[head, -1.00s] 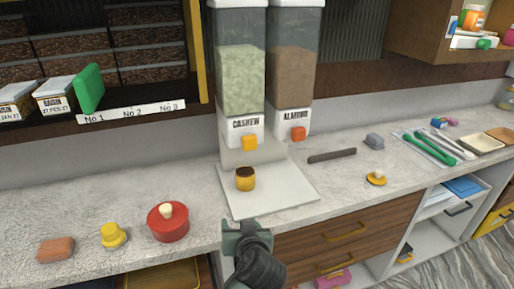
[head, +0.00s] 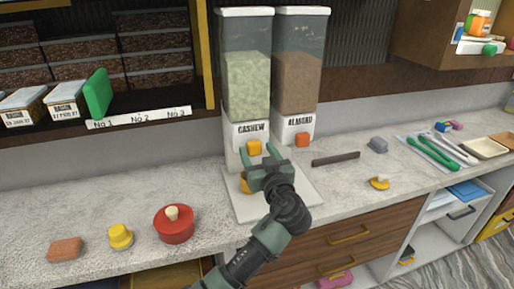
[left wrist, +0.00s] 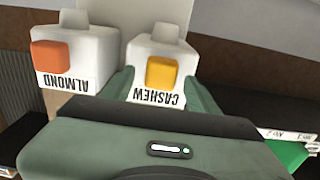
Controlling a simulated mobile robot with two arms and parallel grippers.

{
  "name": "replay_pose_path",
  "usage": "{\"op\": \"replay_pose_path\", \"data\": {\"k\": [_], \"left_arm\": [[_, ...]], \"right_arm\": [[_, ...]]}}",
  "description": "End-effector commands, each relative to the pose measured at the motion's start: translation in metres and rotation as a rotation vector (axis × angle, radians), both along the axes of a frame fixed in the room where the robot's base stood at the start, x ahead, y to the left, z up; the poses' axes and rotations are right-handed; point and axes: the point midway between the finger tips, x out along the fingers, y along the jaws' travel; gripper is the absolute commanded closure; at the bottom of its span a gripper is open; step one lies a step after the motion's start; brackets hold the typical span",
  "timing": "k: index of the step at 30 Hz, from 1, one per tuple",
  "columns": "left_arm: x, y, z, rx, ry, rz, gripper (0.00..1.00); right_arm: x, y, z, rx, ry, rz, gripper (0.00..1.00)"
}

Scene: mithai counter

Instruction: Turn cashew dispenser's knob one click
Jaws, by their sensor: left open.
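The cashew dispenser (head: 247,85) stands at the back of the counter, filled with pale green pieces. Its yellow-orange knob (head: 254,147) is on the front, beside the CASHEW label. My left gripper (head: 259,156) is open right in front of the knob, with one finger on each side of it in the head view. In the left wrist view the knob (left wrist: 162,73) sits between the two open fingers; whether they touch it I cannot tell. A small yellow cup (head: 243,184) on the white board below is mostly hidden behind my gripper. My right gripper is not in view.
The almond dispenser (head: 297,75) with its orange knob (head: 302,139) stands close on the right. A white board (head: 305,196) lies underneath. A dark bar (head: 336,158) and a red pot (head: 174,225) are on the counter to either side.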

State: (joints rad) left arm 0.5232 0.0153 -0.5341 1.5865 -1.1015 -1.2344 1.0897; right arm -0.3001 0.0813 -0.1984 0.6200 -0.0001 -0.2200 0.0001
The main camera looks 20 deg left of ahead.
Motion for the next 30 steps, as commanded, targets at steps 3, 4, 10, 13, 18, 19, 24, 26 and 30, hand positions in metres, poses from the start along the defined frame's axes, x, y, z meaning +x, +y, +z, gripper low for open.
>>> {"op": "replay_pose_path", "data": {"k": [3,4,10,13,18,19,24,26,30], "left_arm": [[0.0042,0.0033,-0.0001,-0.001,0.001,0.001,0.4],[0.0045,0.0035,-0.0004,-0.001,0.001,0.001,0.4],[0.0045,0.0035,-0.0009,-0.001,0.001,0.0,0.4],[0.0044,0.0035,-0.0009,-0.001,0.001,0.0,0.68],[0.0044,0.0032,-0.001,-0.001,0.002,0.0,1.0],[0.0044,0.0032,-0.001,0.0,0.002,0.0,1.0],[0.0043,0.0029,-0.0015,0.014,0.012,-0.001,1.0],[0.0044,0.0028,-0.0017,0.028,0.021,-0.001,1.0],[0.0045,0.0026,-0.0023,0.081,0.057,-0.001,1.0]], "right_arm": [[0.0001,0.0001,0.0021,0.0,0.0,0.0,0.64],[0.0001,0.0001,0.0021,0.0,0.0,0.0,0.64],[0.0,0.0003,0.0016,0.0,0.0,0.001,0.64],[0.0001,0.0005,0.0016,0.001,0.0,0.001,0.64],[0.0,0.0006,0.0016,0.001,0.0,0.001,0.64],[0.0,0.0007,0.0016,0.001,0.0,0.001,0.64],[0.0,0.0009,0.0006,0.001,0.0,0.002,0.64],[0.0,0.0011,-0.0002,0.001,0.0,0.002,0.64],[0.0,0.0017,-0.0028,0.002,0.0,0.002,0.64]]}}
